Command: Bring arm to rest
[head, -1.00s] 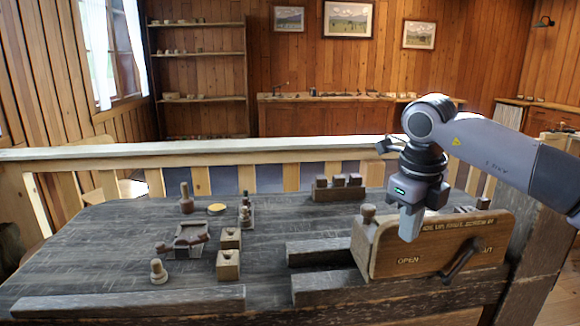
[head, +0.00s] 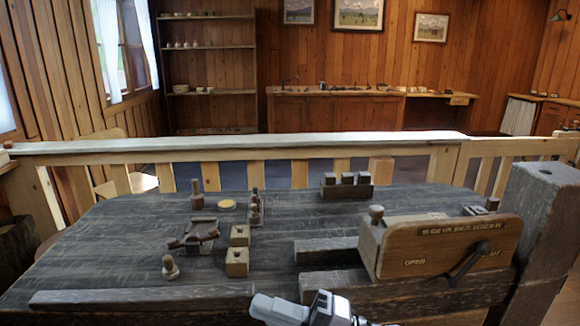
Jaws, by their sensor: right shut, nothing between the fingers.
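My right gripper (head: 264,308) is low at the bottom edge of the head view, in front of the bench's near edge, its fingers pointing left. It is shut, with nothing seen in it. The rest of my right arm is mostly cut off by the frame. My left gripper is not in view.
The dark bench (head: 130,245) holds a wooden box with a crank (head: 440,250) at right, two small wooden blocks (head: 237,262), a spool (head: 169,268) and a rack of blocks (head: 346,188). A thick post (head: 545,215) stands at right. A rail runs behind.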

